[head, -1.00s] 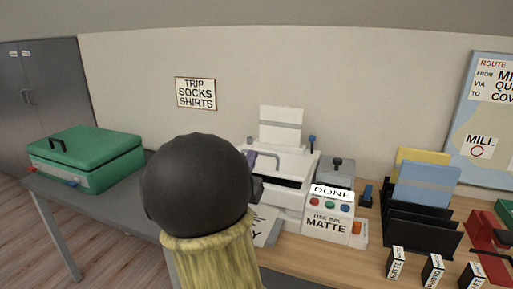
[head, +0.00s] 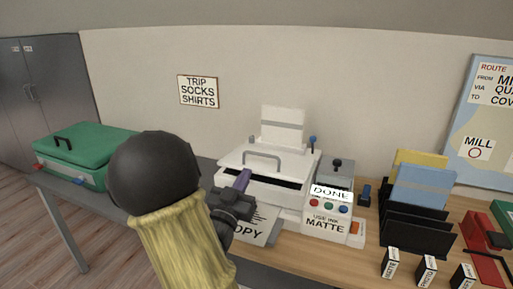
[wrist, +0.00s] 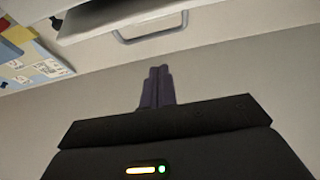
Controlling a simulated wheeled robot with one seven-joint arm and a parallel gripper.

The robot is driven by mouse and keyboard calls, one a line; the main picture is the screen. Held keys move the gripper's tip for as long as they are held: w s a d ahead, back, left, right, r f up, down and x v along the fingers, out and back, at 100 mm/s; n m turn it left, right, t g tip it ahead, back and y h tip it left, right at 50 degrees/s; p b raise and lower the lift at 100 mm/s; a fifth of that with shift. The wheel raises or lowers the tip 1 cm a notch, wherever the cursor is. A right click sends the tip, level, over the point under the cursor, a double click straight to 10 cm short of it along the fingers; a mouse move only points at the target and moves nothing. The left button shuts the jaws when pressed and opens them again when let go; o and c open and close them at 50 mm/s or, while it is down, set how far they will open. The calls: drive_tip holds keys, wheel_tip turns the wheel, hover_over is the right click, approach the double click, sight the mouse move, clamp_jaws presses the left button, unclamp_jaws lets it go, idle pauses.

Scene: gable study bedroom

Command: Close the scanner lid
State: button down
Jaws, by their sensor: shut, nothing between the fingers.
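The white scanner stands on the desk, its lid (head: 268,161) carrying a grey handle (head: 262,157). A dark gap (head: 267,181) shows between the lid's front edge and the scanner body (head: 285,199), so the lid looks partly raised. My gripper (head: 244,177) has purple fingers, shut and empty, in front of the scanner's left side, below the handle in the head view. In the wrist view my fingers (wrist: 157,72) are together, and the handle (wrist: 150,32) appears beyond them. I cannot tell whether they touch the scanner.
A COPY sheet (head: 258,230) lies in front of the scanner, partly behind my wrist. A button box (head: 328,211) showing DONE stands close on the right, then a black file rack (head: 415,229). A green case (head: 85,155) sits on the grey table at left.

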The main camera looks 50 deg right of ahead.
drive_tip(key=p, duration=0.4)
drive_tip(key=shift+w, duration=0.2)
drive_tip(key=p, duration=0.2)
drive_tip(key=shift+r+p, duration=0.2)
drive_tip(key=shift+p, duration=0.1)
drive_tip(key=r+p, duration=0.1)
drive_tip(key=p, duration=0.2)
drive_tip(key=s+r+p, duration=0.1)
drive_tip(key=p, duration=0.2)
drive_tip(key=shift+s+a+r, duration=0.1)
drive_tip(key=shift+a, duration=0.2)
